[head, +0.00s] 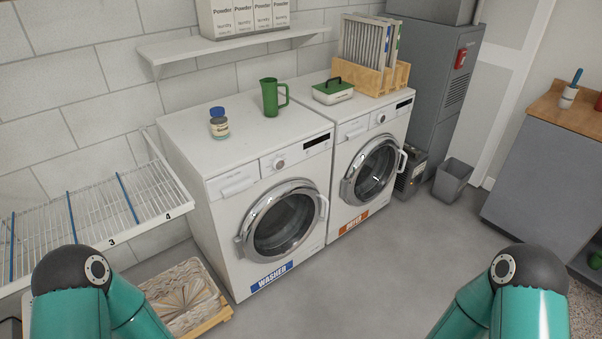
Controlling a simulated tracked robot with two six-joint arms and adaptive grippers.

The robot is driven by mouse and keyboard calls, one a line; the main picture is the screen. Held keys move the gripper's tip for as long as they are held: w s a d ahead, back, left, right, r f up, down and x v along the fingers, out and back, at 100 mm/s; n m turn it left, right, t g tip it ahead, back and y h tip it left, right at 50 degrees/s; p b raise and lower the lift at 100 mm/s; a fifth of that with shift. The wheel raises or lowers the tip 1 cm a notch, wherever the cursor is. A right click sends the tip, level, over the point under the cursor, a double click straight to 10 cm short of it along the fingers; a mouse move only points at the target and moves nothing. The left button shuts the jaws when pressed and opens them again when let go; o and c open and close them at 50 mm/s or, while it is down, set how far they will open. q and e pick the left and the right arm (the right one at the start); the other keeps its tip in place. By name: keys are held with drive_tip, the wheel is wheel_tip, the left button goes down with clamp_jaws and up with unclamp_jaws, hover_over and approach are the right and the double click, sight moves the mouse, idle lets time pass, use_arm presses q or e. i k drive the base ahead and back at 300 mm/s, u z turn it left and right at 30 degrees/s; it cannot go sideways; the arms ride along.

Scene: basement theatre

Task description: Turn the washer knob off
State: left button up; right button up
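The washer (225,190) is a white front-loader with a blue WASHER label (272,275) at its lower front. Its round door (282,224) looks closed. The washer knob (279,163) is a small round dial on the upper front panel, left of a dark display (317,143). Its setting is too small to read. Both my arms show only as teal links at the bottom left and bottom right. Neither gripper is in view, and nothing of mine is near the knob.
A second white machine (345,135) with an orange label stands right of the washer. A jar (219,123) and green jug (269,97) stand on the washer. A wire rack (90,215) is at left. A low wooden tray (208,323) lies before it. The floor ahead is clear.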

sight(278, 163)
drive_tip(key=u, duration=0.2)
drive_tip(key=i, duration=0.9)
drive_tip(key=z, duration=0.1)
